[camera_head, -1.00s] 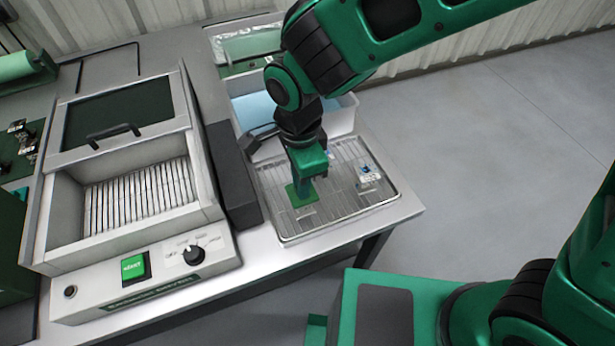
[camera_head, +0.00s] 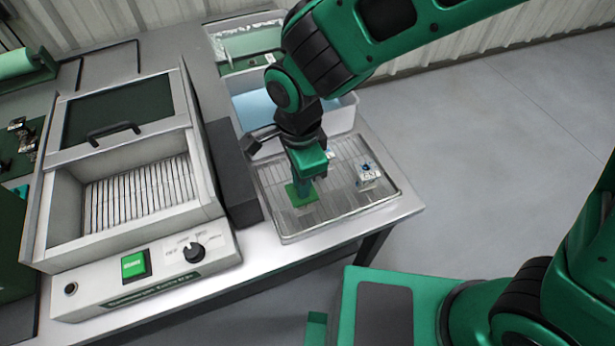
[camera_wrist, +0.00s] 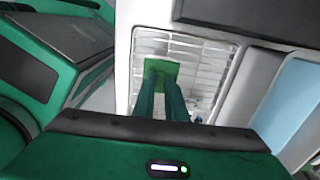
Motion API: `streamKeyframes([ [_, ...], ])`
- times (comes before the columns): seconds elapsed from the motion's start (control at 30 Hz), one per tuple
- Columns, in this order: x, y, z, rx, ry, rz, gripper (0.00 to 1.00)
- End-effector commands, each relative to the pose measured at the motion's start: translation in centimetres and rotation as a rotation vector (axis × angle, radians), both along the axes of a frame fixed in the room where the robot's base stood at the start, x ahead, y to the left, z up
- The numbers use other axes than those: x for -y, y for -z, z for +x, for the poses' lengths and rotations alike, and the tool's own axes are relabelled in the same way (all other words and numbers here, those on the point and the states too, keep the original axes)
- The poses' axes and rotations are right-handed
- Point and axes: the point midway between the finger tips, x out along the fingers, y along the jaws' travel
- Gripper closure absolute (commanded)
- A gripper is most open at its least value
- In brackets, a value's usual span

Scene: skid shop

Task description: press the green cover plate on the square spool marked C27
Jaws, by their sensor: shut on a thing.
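A green cover plate (camera_head: 301,194) is at the tips of my gripper (camera_head: 302,184), low over the ribbed metal tray (camera_head: 322,223). In the wrist view the green plate (camera_wrist: 161,68) shows between and beyond the two green fingers (camera_wrist: 162,92), which are close together on it. A small white and blue block-like part (camera_head: 367,175) stands on the tray to the right of my gripper. I cannot read a C27 mark on anything. Whether the plate touches the tray or a spool below it is hidden.
Left of the tray is a dark block (camera_head: 232,175), then a grey machine with a lid, a slatted bay (camera_head: 140,192), a green button (camera_head: 134,265) and a knob (camera_head: 193,252). Behind the tray stands a white bin with blue contents (camera_head: 254,110). The floor at right is clear.

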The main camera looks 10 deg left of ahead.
Motion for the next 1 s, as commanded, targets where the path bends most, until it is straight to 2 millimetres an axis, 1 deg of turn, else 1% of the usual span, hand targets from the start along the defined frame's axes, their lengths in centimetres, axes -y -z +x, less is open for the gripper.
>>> streamKeyframes([
  [0.43,0.03,0.26,0.02,0.000,0.000,0.000,1.00],
  [0.47,0.03,0.25,0.02,0.000,0.000,0.000,0.84],
  [0.5,0.03,0.25,0.02,0.000,0.000,0.000,0.74],
  [0.53,0.03,0.25,0.02,0.000,0.000,0.000,0.67],
  [0.73,0.03,0.25,0.02,0.000,0.000,0.000,0.67],
  [0.77,0.03,0.25,0.02,0.000,0.000,0.000,0.64],
  [0.8,0.03,0.25,0.02,0.000,0.000,0.000,0.55],
  [0.83,0.02,0.25,0.02,0.000,0.000,0.000,0.51],
  [1.0,0.03,0.25,0.03,0.000,0.000,0.000,0.51],
])
